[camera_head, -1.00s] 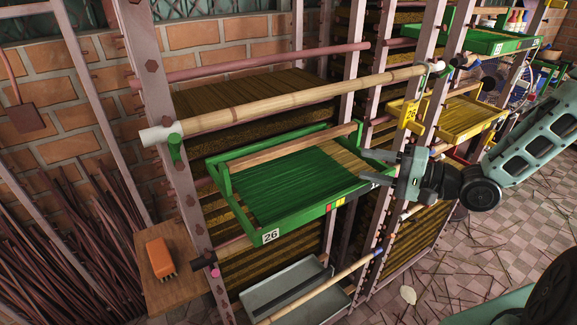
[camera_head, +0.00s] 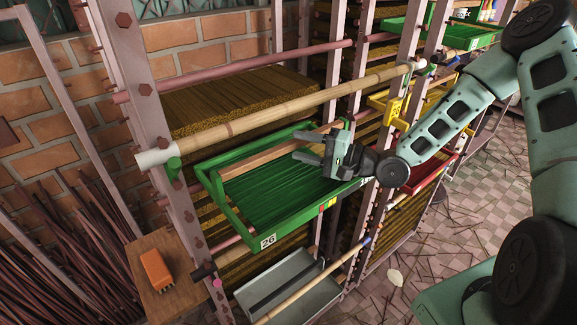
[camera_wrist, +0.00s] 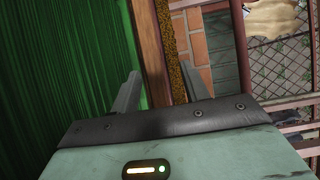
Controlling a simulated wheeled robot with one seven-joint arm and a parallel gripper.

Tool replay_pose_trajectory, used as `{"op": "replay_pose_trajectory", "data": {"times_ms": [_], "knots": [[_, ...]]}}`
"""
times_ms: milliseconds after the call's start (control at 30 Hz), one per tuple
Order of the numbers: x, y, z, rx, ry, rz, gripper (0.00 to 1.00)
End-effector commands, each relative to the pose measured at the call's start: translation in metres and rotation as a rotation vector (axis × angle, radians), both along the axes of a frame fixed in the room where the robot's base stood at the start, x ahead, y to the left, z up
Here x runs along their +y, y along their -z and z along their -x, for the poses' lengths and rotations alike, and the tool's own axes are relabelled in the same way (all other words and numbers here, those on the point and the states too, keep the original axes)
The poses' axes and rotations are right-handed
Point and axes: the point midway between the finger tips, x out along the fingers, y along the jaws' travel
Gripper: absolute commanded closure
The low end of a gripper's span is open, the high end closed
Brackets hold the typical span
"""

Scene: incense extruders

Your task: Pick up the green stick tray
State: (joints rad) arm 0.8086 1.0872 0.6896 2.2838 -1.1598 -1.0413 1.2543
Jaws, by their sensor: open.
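The green stick tray (camera_head: 270,202) sits in the rack, with green sticks lying in it and a "26" label on its front left corner. A wooden bar (camera_head: 262,160) runs along the tray's upper side. My gripper (camera_head: 312,148) is over the tray's right part, its fingers pointing left toward the wooden bar. In the wrist view the open fingers (camera_wrist: 162,92) are on either side of the wooden bar (camera_wrist: 150,50), with the green sticks (camera_wrist: 60,70) to the left. I cannot tell whether the fingers touch the bar.
A bamboo pole (camera_head: 270,118) crosses the rack just above the tray. A grey metal tray (camera_head: 285,285) is below. An orange brush (camera_head: 157,270) lies on a wooden board at left. Yellow (camera_head: 392,108) and red (camera_head: 432,170) trays are to the right.

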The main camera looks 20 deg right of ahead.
Motion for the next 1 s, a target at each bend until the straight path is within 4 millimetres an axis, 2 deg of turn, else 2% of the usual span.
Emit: {"op": "replay_pose_trajectory", "data": {"times_ms": [167, 500, 767, 800, 900, 967, 1000], "knots": [[0.009, 0.000, -0.007, 0.001, 0.000, -0.001, 0.55], [0.043, 0.006, -0.034, 0.001, -0.001, 0.000, 0.55], [0.045, 0.009, -0.037, 0.001, 0.001, 0.001, 0.55], [0.045, 0.009, -0.037, 0.001, 0.001, 0.001, 0.57], [0.045, 0.008, -0.037, 0.001, 0.001, 0.001, 0.85], [0.045, 0.008, -0.037, 0.001, 0.001, 0.001, 1.00], [0.045, 0.008, -0.037, 0.001, 0.001, 0.001, 1.00]]}}
